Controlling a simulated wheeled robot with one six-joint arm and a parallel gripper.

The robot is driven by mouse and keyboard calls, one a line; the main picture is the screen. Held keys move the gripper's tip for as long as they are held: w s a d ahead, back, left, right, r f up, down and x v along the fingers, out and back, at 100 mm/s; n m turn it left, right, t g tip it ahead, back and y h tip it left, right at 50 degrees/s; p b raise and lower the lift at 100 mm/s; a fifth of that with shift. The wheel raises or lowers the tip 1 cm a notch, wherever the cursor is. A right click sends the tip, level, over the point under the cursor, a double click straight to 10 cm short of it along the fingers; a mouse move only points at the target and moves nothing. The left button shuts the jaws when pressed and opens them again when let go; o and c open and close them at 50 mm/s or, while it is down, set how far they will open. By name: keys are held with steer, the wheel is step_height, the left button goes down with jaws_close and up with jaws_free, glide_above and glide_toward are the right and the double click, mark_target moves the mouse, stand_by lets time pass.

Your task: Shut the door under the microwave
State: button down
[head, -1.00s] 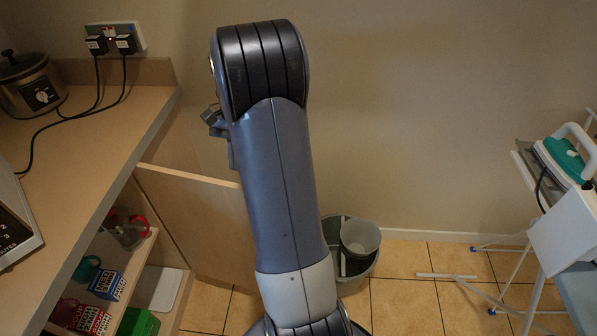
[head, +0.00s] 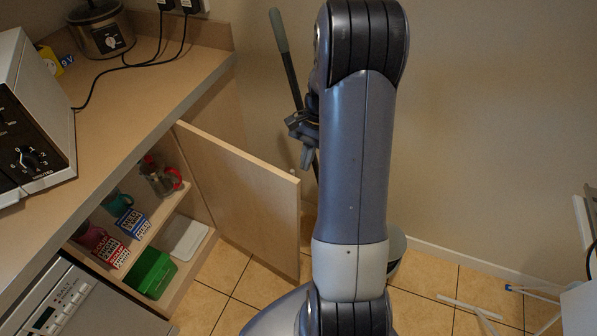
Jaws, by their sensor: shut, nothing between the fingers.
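The cupboard door (head: 245,200) is a pale wooden panel standing wide open, swung out from the cupboard under the worktop. The microwave (head: 35,115) sits on the worktop at the left, partly cut off by the picture edge.
The cupboard shelves hold boxes (head: 134,222), mugs and a green container (head: 150,272). A slow cooker (head: 101,30) stands at the back of the worktop (head: 150,95). A white appliance (head: 62,302) is at lower left. A long grey handle (head: 285,60) leans by the wall.

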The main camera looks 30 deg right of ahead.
steer(key=shift+s+a+f+p, duration=0.15)
steer(key=shift+s+a, duration=0.2)
steer(key=shift+a, duration=0.3)
steer(key=shift+s+a+f+p, duration=0.1)
steer(key=shift+s+a, duration=0.25)
steer(key=shift+a, duration=0.3)
steer(key=shift+s+a+f+p, duration=0.15)
steer(key=shift+s+a, duration=0.2)
steer(key=shift+a, duration=0.3)
